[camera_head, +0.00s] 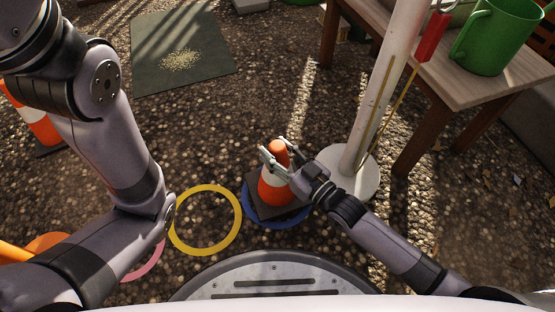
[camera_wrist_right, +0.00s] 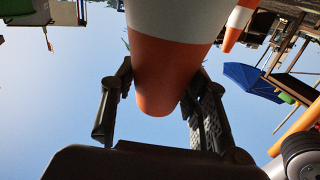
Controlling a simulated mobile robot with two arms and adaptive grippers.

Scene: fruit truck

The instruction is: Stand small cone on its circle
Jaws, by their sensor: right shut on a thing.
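The small cone (camera_head: 273,188), orange with a white band and a dark square base, stands upright over the blue circle (camera_head: 247,214). Its base hides part of the ring; whether it touches the ground I cannot tell. My right gripper (camera_head: 277,152) is shut on the cone near its top. In the right wrist view the cone's orange tip (camera_wrist_right: 160,75) sits between the two dark fingers (camera_wrist_right: 160,110). My left arm comes in from the left; its gripper is out of view.
A yellow circle (camera_head: 174,236) and a partly hidden pink circle (camera_head: 148,264) lie to the left. Another cone (camera_head: 38,124) stands at far left. A white pole on a round base (camera_head: 358,184) and a wooden table (camera_head: 463,92) with a green can (camera_head: 490,38) are right. A dark mat (camera_head: 150,76) lies behind.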

